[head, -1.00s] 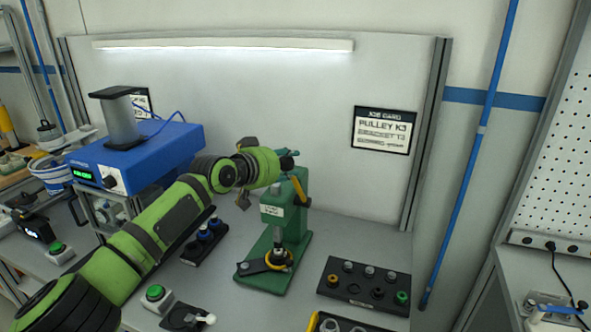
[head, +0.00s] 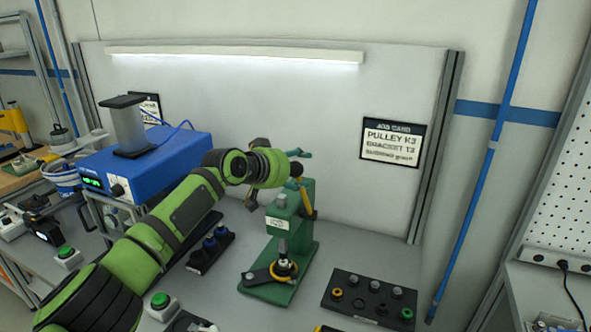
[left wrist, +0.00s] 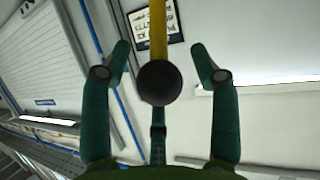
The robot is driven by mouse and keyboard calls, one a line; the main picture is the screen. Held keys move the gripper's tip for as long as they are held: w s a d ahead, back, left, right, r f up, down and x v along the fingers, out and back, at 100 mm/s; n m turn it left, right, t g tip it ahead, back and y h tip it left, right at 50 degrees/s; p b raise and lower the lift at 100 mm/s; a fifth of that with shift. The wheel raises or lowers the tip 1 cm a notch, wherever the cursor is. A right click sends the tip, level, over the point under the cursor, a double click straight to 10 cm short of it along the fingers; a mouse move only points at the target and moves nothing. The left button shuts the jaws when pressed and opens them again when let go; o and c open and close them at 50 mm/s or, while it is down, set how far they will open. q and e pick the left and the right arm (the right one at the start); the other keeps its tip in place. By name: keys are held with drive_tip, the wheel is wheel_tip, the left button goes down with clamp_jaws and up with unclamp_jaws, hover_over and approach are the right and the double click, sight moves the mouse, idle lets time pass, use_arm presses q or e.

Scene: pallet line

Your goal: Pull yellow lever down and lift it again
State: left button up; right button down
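The green press (head: 280,222) stands on the bench with its yellow lever (head: 305,201) on its right side. The lever points up and leans slightly left, with a black ball knob (head: 296,170) at its top. My left gripper (head: 299,160) is at the knob. In the left wrist view my left gripper (left wrist: 160,62) has its two teal fingers wide apart. The knob (left wrist: 158,83) lies between them in that picture, with gaps on both sides, and the yellow lever (left wrist: 158,30) runs up behind it. My right gripper is not in view.
A black tray with small parts (head: 370,298) lies right of the press. A dark holder with blue-topped parts (head: 210,249) lies left of it. A blue box unit (head: 150,165) stands at the back left. A green button (head: 160,301) is at the front. The back panel is behind.

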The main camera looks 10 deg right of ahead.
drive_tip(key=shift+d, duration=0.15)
use_arm(q)
drive_tip(key=v, duration=1.2)
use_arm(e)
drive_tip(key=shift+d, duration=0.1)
